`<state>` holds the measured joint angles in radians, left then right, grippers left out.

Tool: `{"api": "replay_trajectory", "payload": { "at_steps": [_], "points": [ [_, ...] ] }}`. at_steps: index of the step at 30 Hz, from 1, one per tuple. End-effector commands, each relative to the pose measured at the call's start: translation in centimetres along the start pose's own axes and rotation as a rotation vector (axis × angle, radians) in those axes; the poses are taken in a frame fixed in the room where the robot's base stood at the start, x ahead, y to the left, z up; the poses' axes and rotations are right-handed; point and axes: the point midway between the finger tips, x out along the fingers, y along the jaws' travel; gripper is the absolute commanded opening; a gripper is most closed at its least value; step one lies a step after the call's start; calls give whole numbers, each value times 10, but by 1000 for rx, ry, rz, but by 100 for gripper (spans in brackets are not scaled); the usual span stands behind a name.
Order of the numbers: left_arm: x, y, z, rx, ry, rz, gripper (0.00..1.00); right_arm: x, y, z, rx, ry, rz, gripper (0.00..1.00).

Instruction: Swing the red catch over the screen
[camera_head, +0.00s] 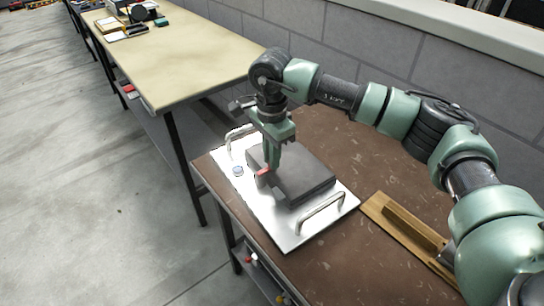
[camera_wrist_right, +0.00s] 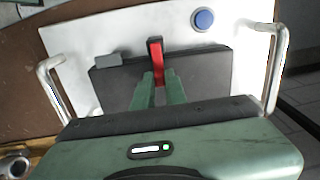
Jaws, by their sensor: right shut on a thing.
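A dark grey flat block, which seems to be the screen (camera_head: 308,182), lies on a white metal plate (camera_head: 285,238) on the brown bench. It also shows in the right wrist view (camera_wrist_right: 215,72). The red catch (camera_head: 263,171) is at the block's near left edge; in the right wrist view the catch (camera_wrist_right: 155,52) points across that edge, its far end just past it. My right gripper (camera_head: 273,163) points down over the block, its fingers (camera_wrist_right: 158,78) shut on the red catch. The fingers hide the catch's near end. My left gripper is not in view.
A small grey tab (camera_wrist_right: 108,60) sits at the block's edge beside the catch. A wooden piece (camera_head: 405,230) lies right of the plate. A beige table (camera_head: 190,50) stands beyond.

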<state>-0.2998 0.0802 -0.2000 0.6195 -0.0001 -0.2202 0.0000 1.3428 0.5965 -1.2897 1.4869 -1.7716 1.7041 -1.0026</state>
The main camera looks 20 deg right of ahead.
Motion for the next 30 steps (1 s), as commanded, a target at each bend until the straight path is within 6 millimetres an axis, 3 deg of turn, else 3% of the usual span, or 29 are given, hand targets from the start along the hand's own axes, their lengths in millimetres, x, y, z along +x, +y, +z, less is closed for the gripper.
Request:
{"api": "replay_trajectory", "payload": {
  "at_steps": [3,4,6,17,30],
  "points": [
    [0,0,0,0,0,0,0,-2,-1,1,-2,-1,-5,0],
    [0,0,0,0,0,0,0,-2,-1,1,-2,-1,-5,21],
    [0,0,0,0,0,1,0,-2,-1,1,-2,-1,-5,35],
    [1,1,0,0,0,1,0,-5,-1,0,0,0,-4,35],
    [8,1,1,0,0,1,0,-70,-1,1,-2,0,-5,35]
  ]
}}
